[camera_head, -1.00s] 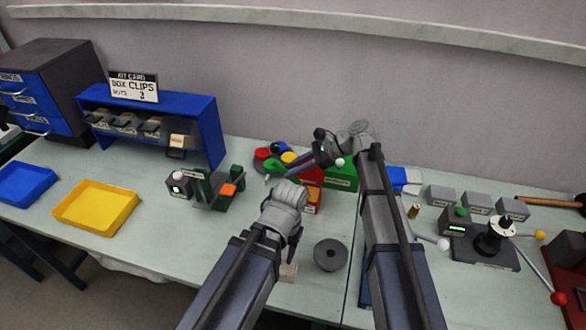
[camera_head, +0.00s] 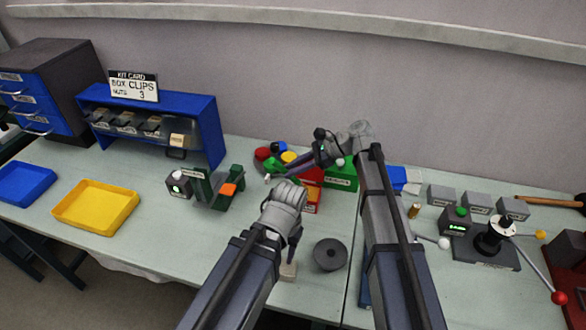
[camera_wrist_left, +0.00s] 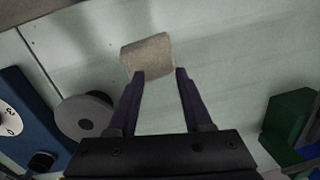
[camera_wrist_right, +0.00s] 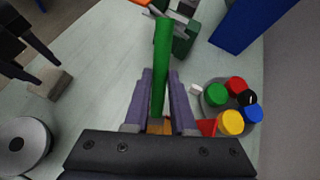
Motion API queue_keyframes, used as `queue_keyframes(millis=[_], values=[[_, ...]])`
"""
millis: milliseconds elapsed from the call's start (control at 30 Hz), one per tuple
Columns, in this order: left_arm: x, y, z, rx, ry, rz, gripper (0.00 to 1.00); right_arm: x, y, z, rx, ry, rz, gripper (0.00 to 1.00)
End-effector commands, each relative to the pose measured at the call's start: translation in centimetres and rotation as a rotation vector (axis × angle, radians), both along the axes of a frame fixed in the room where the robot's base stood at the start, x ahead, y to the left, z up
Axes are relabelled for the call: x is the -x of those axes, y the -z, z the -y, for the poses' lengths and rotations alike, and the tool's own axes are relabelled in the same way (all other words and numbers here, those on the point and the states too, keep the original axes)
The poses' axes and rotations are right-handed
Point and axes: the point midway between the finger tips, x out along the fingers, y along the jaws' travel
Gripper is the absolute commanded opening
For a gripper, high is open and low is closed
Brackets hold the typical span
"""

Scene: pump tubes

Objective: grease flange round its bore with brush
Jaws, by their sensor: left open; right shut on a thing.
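The flange (camera_head: 330,255), a dark grey disc with a central bore, lies flat on the table; it also shows in the left wrist view (camera_wrist_left: 83,117) and the right wrist view (camera_wrist_right: 22,147). My right gripper (camera_wrist_right: 160,78) is shut on a green rod (camera_wrist_right: 162,55), seemingly the brush, with a brown part near the palm. It is held behind the flange, away from it. No bristles can be made out.
A grey tray of coloured caps (camera_wrist_right: 230,122) and red and green bins (camera_head: 341,178) stand behind the flange. A green fixture (camera_head: 215,190) and a yellow tray (camera_head: 95,207) are left. A lever device (camera_head: 490,245) is right. The table around the flange is mostly clear.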

Motion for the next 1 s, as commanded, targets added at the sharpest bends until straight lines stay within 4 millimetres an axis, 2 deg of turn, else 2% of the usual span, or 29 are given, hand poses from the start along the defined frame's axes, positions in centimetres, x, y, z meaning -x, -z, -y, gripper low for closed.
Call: queue_keyframes(millis=[367, 1000], values=[[0.0, -0.4, 0.0, 0.000, 0.000, 0.000, 0.50, 0.0, -0.3, 0.1, 0.004, 0.000, 0.000, 0.00], [0.0, -5.3, 0.0, 0.000, 0.000, 0.000, 0.50, 0.0, -5.2, 0.0, 0.001, 0.000, 0.000, 0.00]])
